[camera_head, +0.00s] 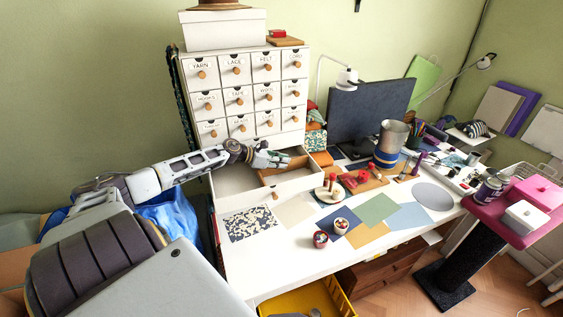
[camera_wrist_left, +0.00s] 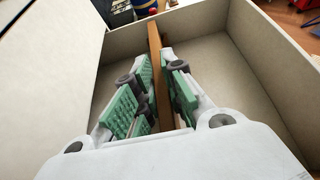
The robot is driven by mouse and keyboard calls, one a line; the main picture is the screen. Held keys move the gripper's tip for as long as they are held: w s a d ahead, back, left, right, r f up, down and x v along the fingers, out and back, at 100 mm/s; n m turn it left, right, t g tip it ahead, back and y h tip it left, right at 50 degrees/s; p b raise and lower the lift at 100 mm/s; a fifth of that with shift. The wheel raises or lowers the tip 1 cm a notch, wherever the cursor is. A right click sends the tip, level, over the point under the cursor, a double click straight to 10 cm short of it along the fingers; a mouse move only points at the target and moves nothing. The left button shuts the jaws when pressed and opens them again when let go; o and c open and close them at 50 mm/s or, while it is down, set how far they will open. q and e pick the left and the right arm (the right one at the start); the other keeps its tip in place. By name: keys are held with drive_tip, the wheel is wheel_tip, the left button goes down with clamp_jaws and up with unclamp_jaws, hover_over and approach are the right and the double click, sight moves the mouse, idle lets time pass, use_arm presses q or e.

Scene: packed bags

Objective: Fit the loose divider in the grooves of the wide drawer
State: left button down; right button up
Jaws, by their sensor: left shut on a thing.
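The wide drawer (camera_head: 290,188) is pulled out at the bottom of the white cabinet; its pale walls also fill much of the left wrist view (camera_wrist_left: 228,24). My left gripper (camera_head: 284,160) is over the inside of the drawer. In the left wrist view its green-padded fingers (camera_wrist_left: 160,88) are shut on the divider (camera_wrist_left: 155,45), a thin brown board standing on edge between the drawer walls. Brown wood also shows in the head view (camera_head: 283,170). The fingers hide the divider's lower part, and I cannot tell whether its ends sit in the grooves. My right gripper is not in view.
The cabinet (camera_head: 222,104) with small labelled drawers rises right behind the open drawer. A wooden board with red things (camera_head: 362,180) and a round white stand (camera_head: 328,192) are close to its right. Paper sheets (camera_head: 376,208) lie on the white table (camera_head: 280,262).

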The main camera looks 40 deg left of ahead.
use_arm(q)
drive_tip(key=shift+f, duration=0.15)
drive_tip(key=c, duration=1.4)
unclamp_jaws()
drive_tip(key=shift+s, duration=0.1)
drive_tip(key=shift+s+a, duration=0.15)
drive_tip(key=shift+v, duration=5.75)
